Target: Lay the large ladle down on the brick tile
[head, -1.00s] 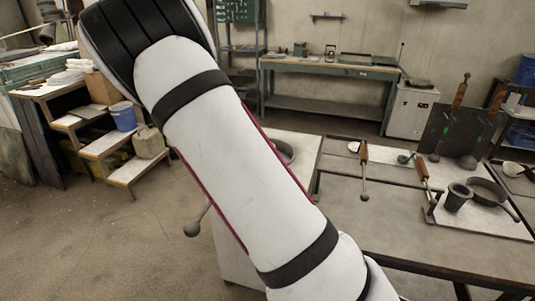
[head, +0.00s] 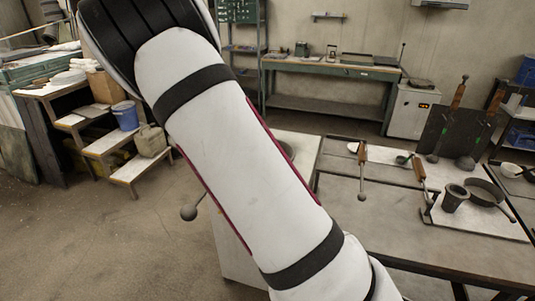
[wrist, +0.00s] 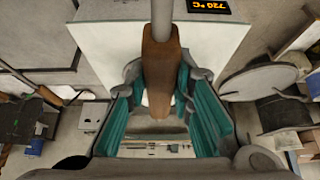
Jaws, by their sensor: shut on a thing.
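My gripper (wrist: 165,104), with teal-lined fingers, is shut on the brown wooden handle of a ladle (wrist: 160,62) in the wrist view. Its grey shaft runs up out of the top of that view. In the head view a round grey ladle bowl (head: 189,213) shows left of my arm, above the floor and apart from any surface. Its shaft goes behind my arm, which also hides my gripper there. I cannot make out the brick tile in either view; my arm may cover it.
A pale furnace box (head: 236,252) stands behind my arm; its 720 °C display (wrist: 208,5) shows in the wrist view. The steel table (head: 385,215) at right holds a small ladle (head: 362,170), a dark cup (head: 453,199) and a pan (head: 486,192). Open floor lies left.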

